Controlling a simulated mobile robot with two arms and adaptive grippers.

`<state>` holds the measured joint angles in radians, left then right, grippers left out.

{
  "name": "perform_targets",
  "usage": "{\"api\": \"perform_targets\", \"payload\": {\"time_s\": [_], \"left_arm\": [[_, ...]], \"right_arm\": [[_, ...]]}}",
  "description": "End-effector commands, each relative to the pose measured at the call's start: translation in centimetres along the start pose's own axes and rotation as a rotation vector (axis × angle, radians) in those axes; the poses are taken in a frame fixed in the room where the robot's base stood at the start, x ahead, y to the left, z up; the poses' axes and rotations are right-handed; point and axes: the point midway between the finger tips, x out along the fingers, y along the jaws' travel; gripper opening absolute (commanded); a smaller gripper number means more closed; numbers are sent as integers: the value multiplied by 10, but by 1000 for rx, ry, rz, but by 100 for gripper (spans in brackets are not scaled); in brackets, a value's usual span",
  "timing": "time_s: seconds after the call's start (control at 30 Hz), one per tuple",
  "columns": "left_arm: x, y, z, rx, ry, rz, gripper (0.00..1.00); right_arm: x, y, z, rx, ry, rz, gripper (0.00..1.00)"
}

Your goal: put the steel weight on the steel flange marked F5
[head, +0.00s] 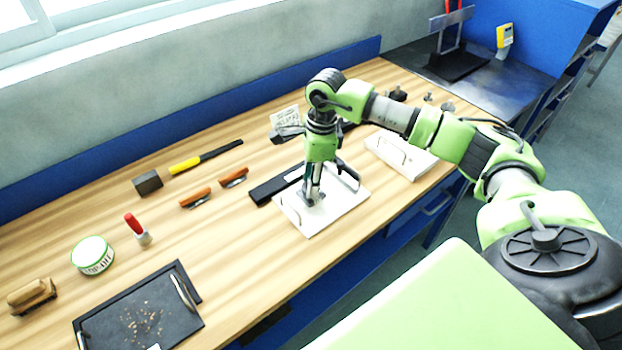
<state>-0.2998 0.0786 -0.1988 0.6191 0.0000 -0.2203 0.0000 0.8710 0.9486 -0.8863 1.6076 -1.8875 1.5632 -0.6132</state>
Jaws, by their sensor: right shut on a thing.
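My right gripper (313,196) points down over a white board (290,216) near the front edge of the bench. It is shut on a small grey thing low between its fingers, most likely the steel weight. The fingers hide most of it, and I cannot tell whether it touches anything below. I cannot make out a steel flange or an F5 mark. Small grey metal pieces (447,106) stand at the bench's far right end, too small to identify. My left gripper is not in view.
A second white tray (414,165) lies right of the gripper, and a black flat case (268,190) lies left. Further left are orange-handled tools (195,198), a grey block (147,182), a round tin (92,254) and a dark tray (110,318). Bare wood lies between.

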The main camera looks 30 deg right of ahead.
Motion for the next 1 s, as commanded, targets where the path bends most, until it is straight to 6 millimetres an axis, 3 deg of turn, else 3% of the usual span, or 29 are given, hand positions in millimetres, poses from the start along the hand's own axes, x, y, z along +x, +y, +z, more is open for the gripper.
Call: {"api": "perform_targets", "payload": {"time_s": [0.37, 0.4, 0.43, 0.8, 1.0], "left_arm": [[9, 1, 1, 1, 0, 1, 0], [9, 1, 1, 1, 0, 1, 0], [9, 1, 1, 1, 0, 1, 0], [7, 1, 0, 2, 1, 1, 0], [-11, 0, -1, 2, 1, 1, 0]], "right_arm": [[8, 0, -1, 0, -1, -1, 5], [8, 0, -1, 0, 0, 0, 39], [8, 0, -1, 0, 0, 0, 47], [6, 0, -1, 0, 0, 0, 48], [-12, 0, 1, 0, 0, 0, 48]]}}
